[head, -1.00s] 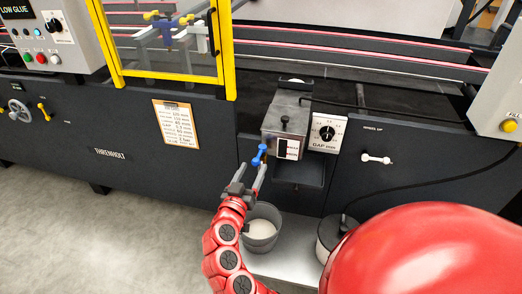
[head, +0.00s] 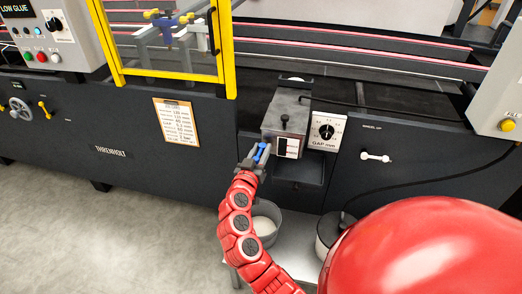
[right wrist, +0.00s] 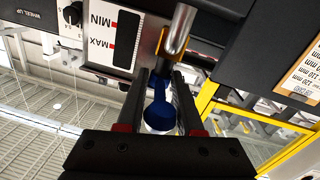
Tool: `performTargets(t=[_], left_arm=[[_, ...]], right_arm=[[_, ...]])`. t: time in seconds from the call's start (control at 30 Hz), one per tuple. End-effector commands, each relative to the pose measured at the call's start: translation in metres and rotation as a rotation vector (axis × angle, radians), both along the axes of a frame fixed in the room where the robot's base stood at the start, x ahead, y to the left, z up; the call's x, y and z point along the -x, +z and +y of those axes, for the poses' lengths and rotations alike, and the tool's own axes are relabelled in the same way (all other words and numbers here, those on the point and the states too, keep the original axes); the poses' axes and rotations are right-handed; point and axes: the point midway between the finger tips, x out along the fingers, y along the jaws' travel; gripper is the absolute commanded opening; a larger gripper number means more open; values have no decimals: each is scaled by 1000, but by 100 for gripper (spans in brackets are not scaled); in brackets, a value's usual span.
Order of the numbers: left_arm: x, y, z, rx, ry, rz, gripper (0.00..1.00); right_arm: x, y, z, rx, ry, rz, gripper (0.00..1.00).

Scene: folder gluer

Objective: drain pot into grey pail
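The grey metal glue pot (head: 286,118) hangs on the front of the machine. A MIN/MAX level window (head: 288,147) is on its face, also seen in the right wrist view (right wrist: 115,38). A blue drain lever (head: 261,152) is at its lower left, next to a metal spout (right wrist: 178,30). The grey pail (head: 275,212) stands below, partly hidden by my right arm, with pale contents inside. My left gripper is not in view.
A dark tray (head: 297,168) sits under the pot. A GAP dial (head: 327,131) is right of it. A lidded container (head: 328,232) stands right of the pail on a light shelf (head: 297,256). A yellow-framed guard (head: 229,60) is at upper left.

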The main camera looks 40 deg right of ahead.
Motion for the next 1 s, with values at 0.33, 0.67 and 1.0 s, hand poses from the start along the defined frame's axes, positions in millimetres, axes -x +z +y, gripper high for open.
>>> performTargets(t=[0.33,0.67,1.0], left_arm=[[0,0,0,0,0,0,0],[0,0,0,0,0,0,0],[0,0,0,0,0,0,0]], right_arm=[[0,0,0,0,0,0,0],[0,0,0,1,0,1,0],[0,0,0,0,0,2,0]])
